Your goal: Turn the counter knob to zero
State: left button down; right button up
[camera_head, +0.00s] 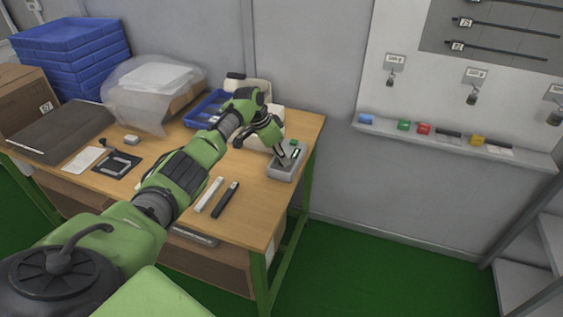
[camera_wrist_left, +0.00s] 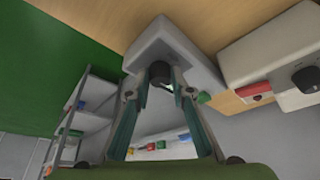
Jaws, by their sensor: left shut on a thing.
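The counter (camera_head: 285,173) is a small light-grey box near the right end of the wooden table. In the left wrist view the counter (camera_wrist_left: 152,40) fills the top middle, with a green button (camera_wrist_left: 205,97) at one corner. Its dark round knob (camera_wrist_left: 160,70) sits between my fingertips. My left gripper (camera_head: 281,158) reaches down onto the counter from above. In the wrist view the left gripper (camera_wrist_left: 161,78) is shut on the knob, one finger on each side. The knob's marks and reading cannot be made out. My right gripper is in neither view.
A white device (camera_head: 262,128) stands close behind the counter; in the wrist view this device (camera_wrist_left: 262,60) has a red label and black knob. Two bar-shaped tools, white (camera_head: 209,195) and black (camera_head: 226,200), lie in front. Blue trays (camera_head: 70,45) are stacked at the back left.

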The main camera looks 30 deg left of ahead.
pick_arm(q)
jog(key=shift+f+m, duration=0.1)
jog(key=shift+m, duration=0.2)
dwell(0.4)
jog(key=c, duration=1.8)
grip_release()
jog(key=v, duration=1.2)
jog(key=shift+w+a, duration=0.1)
jog(key=shift+a, duration=0.05)
